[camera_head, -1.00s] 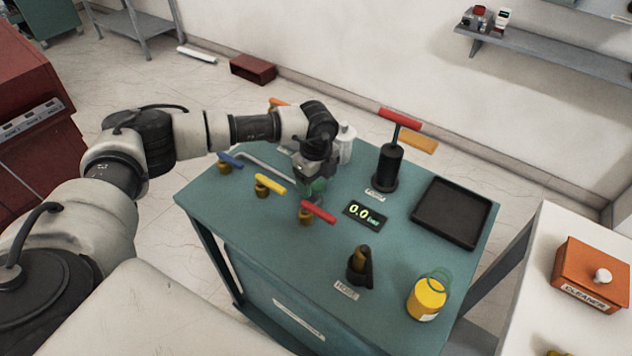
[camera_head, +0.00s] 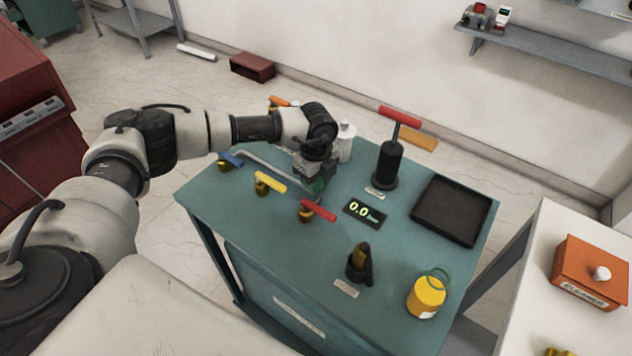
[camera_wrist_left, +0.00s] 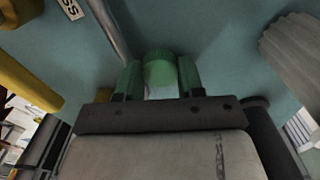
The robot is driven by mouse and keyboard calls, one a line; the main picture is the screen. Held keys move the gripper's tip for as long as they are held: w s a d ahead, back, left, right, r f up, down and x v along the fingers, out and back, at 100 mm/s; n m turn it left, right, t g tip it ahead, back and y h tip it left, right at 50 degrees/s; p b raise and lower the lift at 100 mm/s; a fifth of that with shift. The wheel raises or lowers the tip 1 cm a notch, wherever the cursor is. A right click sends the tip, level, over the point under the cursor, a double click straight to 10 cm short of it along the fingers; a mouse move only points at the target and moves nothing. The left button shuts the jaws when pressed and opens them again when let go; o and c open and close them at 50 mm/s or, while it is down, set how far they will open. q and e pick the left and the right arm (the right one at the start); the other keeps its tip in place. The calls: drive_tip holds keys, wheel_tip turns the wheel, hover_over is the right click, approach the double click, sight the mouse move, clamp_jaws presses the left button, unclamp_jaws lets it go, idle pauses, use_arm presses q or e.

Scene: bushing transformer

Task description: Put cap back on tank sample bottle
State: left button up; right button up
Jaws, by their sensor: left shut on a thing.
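My left gripper (camera_wrist_left: 160,80) is shut on a green cap (camera_wrist_left: 160,66), which sits between its two fingers in the left wrist view. A pale patch shows just below the cap; I cannot tell whether it is part of a bottle. In the head view the left gripper (camera_head: 316,182) is low over the teal table (camera_head: 290,250), behind the red-handled valve, with green showing at its fingertips. A white bottle (camera_head: 346,143) stands just behind the gripper, partly hidden by the wrist. I cannot tell whether it is the tank sample bottle. My right gripper is not in view.
Valves with blue (camera_head: 231,159), yellow (camera_head: 270,182) and red (camera_head: 318,209) handles line the left side. A black pump (camera_head: 388,165), gauge display (camera_head: 364,214), black tray (camera_head: 452,211), hose fitting (camera_head: 360,263) and yellow container (camera_head: 427,297) stand to the right.

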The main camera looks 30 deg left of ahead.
use_arm(q)
wheel_tip(320, 180, up, 4)
drive_tip(key=shift+r+b, duration=0.1)
drive_tip(key=shift+b, duration=0.55)
drive_tip(key=d+r+b, duration=0.2)
drive_tip(key=d+r, duration=0.4)
drive_tip(key=d, duration=0.5)
drive_tip(key=shift+d+r, duration=0.35)
drive_tip(key=shift+r, duration=0.05)
drive_tip(key=shift+s, duration=0.15)
